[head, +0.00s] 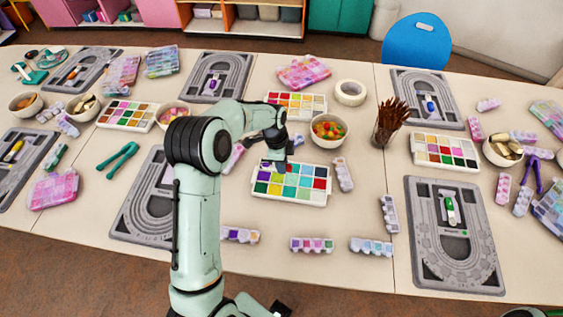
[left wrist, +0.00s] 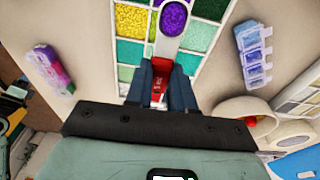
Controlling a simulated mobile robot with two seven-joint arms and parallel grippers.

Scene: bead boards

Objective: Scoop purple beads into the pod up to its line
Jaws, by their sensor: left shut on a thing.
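My left gripper (head: 275,162) is over the back left part of a white bead tray (head: 290,199) with many coloured compartments. In the left wrist view, my left gripper (left wrist: 160,82) is shut on a scoop (left wrist: 166,48) with a pale stem and a red part between the fingers. The scoop's oval bowl holds purple beads (left wrist: 173,17) and is above the tray's compartments. Small lidded pods lie around the tray: one right of it (head: 343,174) and several in front, such as this one (head: 311,244). I cannot tell which is the task's pod. My right gripper is not in view.
A bowl of colourful pieces (head: 328,131) and another bead tray (head: 297,103) stand behind. A cup of brown sticks (head: 390,122) and a tape roll (head: 350,92) are farther right. Grey bead boards (head: 455,235) flank the area. The table front is partly clear.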

